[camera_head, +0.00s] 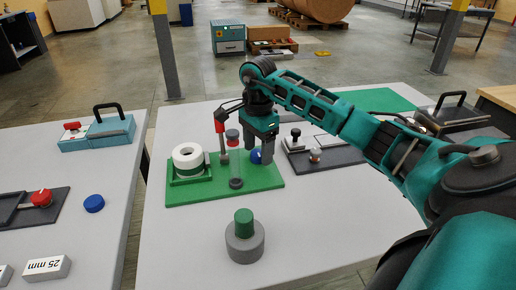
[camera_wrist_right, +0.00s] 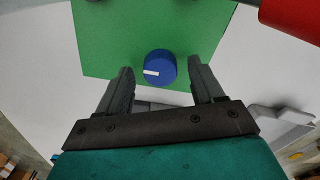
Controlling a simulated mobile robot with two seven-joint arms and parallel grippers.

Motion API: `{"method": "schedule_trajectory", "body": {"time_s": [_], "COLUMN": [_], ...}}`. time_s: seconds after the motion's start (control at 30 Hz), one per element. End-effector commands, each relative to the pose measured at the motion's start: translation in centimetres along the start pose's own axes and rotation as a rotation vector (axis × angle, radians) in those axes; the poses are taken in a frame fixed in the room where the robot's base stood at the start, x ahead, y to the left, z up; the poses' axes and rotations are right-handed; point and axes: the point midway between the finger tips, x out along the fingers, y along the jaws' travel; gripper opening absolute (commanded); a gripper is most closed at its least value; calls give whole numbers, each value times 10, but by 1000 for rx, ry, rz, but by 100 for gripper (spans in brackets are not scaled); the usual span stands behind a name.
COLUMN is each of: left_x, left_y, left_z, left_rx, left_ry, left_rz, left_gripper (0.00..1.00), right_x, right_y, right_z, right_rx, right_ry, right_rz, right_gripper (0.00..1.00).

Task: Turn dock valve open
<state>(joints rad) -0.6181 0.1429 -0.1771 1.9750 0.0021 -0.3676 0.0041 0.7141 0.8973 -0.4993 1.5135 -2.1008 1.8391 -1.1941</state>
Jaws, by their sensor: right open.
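The dock valve appears to be a blue round knob (camera_head: 256,156) on a green board (camera_head: 212,192). In the right wrist view the knob (camera_wrist_right: 160,68) carries a white mark pointing left, and the green board (camera_wrist_right: 110,45) lies behind it. My right gripper (camera_head: 261,152) is open above the board, its fingers pointing down. In the wrist view the knob lies between the two fingertips (camera_wrist_right: 161,82), with gaps on both sides. I cannot tell whether the fingers are level with it. The gripper partly hides the knob in the head view. My left gripper is not in view.
A grey cylinder with a green top (camera_head: 244,240) stands in front. A dark board (camera_head: 320,155) lies right.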

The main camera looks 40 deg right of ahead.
Motion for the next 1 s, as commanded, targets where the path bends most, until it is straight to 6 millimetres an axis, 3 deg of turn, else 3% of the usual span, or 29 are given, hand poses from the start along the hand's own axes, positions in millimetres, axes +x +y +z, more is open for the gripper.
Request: {"method": "schedule_trajectory", "body": {"time_s": [0.3,0.87,1.0], "left_x": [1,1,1], "left_y": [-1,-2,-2], "left_z": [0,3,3], "left_rx": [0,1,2], "left_ry": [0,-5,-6], "left_rz": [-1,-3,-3], "left_gripper": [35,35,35], "right_x": [2,2,2], "right_y": [0,0,0], "right_z": [0,0,0], "right_rx": [0,0,4], "right_ry": [0,0,0], "right_rz": [0,0,0], "right_gripper": [66,12,11]}}
